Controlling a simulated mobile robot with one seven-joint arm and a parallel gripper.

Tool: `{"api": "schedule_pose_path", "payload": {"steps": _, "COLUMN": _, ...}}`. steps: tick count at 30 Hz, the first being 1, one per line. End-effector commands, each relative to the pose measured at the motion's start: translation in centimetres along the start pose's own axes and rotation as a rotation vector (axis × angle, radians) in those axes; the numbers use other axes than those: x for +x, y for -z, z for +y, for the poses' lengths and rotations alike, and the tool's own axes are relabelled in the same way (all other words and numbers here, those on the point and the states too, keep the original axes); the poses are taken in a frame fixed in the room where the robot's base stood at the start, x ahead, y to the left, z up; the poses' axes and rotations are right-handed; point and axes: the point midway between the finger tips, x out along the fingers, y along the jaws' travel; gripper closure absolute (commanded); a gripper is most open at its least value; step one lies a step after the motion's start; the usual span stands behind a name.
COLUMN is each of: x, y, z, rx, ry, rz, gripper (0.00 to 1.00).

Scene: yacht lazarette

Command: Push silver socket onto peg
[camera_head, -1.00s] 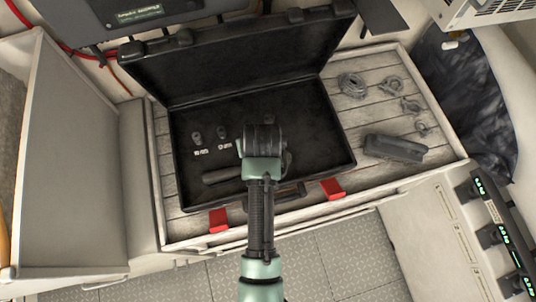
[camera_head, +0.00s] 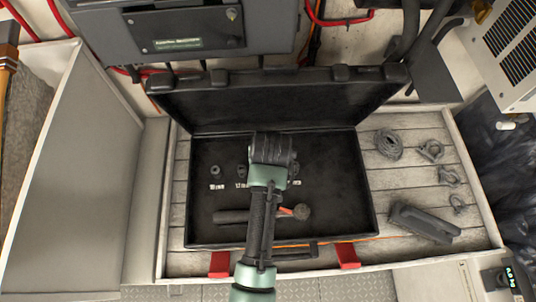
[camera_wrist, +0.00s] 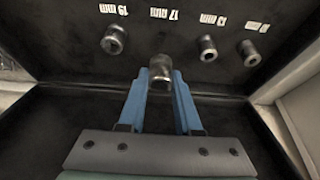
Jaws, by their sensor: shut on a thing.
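A silver socket (camera_wrist: 160,68) sits between the blue fingertips of my gripper (camera_wrist: 160,80) in the wrist view. My gripper is shut on it, below the 17 mm label. Several other silver sockets stand in the row: one at the 19 mm label (camera_wrist: 114,39) and others to the right (camera_wrist: 207,48). In the head view two sockets (camera_head: 216,172) show left of my wrist; my fingers and the held socket are hidden beneath it. No bare peg is visible; whether one is under the held socket I cannot tell.
The open black case (camera_head: 346,228) stands on a slatted bench, its lid (camera_head: 270,102) raised behind. A dark ratchet-like tool (camera_head: 232,217) lies in the case front. Shackles, coiled rope (camera_head: 388,143) and a dark brush-like block (camera_head: 425,222) lie right. Red latches (camera_head: 347,255) edge the front.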

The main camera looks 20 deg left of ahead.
Motion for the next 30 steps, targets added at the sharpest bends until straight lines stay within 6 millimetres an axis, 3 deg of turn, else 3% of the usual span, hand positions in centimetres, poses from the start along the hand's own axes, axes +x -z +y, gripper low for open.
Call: {"api": "schedule_pose_path", "payload": {"steps": 30, "x": 4.8, "y": -2.0, "z": 0.0, "rx": 0.0, "ry": 0.0, "rz": 0.002, "gripper": 1.0}}
